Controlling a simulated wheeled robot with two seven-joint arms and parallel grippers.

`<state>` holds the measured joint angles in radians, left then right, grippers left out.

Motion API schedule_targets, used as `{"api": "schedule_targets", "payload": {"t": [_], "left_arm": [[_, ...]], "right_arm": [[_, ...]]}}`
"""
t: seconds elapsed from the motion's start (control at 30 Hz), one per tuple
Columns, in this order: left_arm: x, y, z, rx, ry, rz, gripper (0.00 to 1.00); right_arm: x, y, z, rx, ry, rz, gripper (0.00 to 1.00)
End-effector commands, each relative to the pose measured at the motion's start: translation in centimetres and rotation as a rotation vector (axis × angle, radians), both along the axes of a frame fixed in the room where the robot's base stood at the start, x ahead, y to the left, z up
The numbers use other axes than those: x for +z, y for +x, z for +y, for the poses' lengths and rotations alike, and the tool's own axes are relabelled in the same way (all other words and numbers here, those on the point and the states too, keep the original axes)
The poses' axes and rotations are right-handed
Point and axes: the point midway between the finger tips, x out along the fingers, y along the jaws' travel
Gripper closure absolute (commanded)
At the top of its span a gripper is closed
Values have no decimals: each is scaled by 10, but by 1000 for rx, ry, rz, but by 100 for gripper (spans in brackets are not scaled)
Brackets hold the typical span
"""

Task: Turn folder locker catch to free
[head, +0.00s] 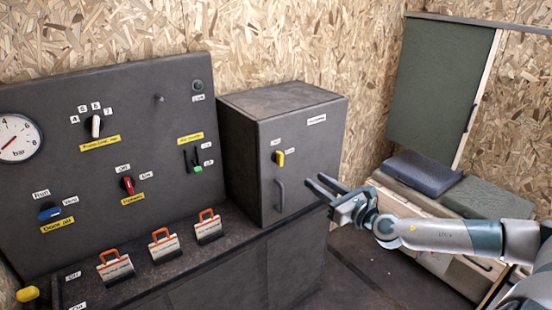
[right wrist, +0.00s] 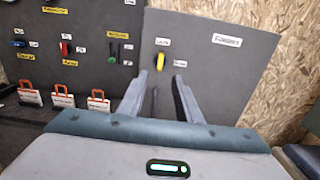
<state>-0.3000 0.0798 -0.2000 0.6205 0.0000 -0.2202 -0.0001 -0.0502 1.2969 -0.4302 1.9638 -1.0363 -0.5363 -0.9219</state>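The folder locker (head: 318,140) is a dark grey box with a white label at the top of its door. Its yellow catch (head: 279,158) stands about upright on the door, with one small label above it and one to its right. The catch also shows in the right wrist view (right wrist: 160,61), just beyond the fingertips. A grey door handle (head: 280,195) is below the catch. My right gripper (head: 314,182) is open and empty in front of the door, right of and below the catch, apart from it. My left gripper is not in view.
A dark control panel (head: 150,115) with a gauge (head: 18,138), knobs and a green-tipped switch (head: 197,168) stands left of the locker. Several orange-handled clips (head: 163,243) stand on the ledge before it. A dark case (head: 422,172) lies at the right.

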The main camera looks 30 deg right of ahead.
Motion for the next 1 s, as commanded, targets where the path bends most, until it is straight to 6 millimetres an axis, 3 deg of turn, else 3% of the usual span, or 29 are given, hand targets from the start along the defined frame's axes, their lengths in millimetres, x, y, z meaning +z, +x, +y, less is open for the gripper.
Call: {"api": "schedule_targets", "payload": {"t": [0.57,1.0], "left_arm": [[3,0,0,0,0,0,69],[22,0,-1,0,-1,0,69]], "right_arm": [[2,6,-1,-1,0,-2,69],[4,44,2,-3,3,-4,69]]}}
